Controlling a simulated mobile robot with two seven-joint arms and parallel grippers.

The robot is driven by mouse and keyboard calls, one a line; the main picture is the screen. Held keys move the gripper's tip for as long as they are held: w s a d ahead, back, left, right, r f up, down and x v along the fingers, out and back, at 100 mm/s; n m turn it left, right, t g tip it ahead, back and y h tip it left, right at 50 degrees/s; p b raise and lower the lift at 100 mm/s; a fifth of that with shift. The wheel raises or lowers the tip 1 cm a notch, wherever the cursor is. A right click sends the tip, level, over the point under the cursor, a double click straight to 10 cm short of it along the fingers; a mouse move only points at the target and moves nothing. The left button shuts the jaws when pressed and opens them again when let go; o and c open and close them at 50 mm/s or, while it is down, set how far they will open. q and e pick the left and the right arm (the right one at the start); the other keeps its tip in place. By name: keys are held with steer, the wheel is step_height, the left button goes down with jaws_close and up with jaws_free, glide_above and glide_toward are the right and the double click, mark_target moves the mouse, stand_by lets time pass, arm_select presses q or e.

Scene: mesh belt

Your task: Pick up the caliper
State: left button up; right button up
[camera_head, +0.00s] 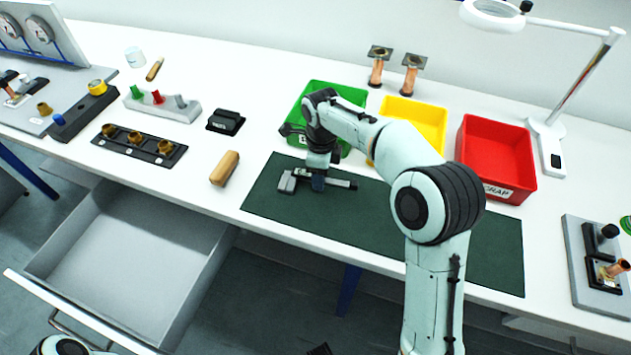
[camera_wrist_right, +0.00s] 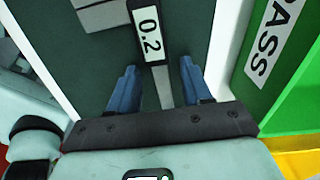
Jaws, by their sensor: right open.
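The grey caliper (camera_head: 291,182) lies flat on the dark green mat (camera_head: 440,240), its jaws toward the left and its beam toward the right. In the right wrist view the caliper (camera_wrist_right: 148,38) shows a display reading 0.2, and its thin beam runs down between my blue fingertips. My right gripper (camera_head: 319,182) points down over the middle of the caliper. In the wrist view the right gripper (camera_wrist_right: 157,82) is open, with a finger on each side of the beam and gaps visible. It hides part of the caliper in the head view. My left gripper is not seen.
Behind the mat stand a green bin (camera_head: 299,101), a yellow bin (camera_head: 428,116) and a red bin (camera_head: 497,150). A wooden block (camera_head: 224,168) lies left of the mat. A drawer (camera_head: 125,270) is open at the front left. A lamp (camera_head: 547,135) stands back right.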

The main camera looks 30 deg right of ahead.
jaws_close()
steer(key=shift+r, duration=0.2)
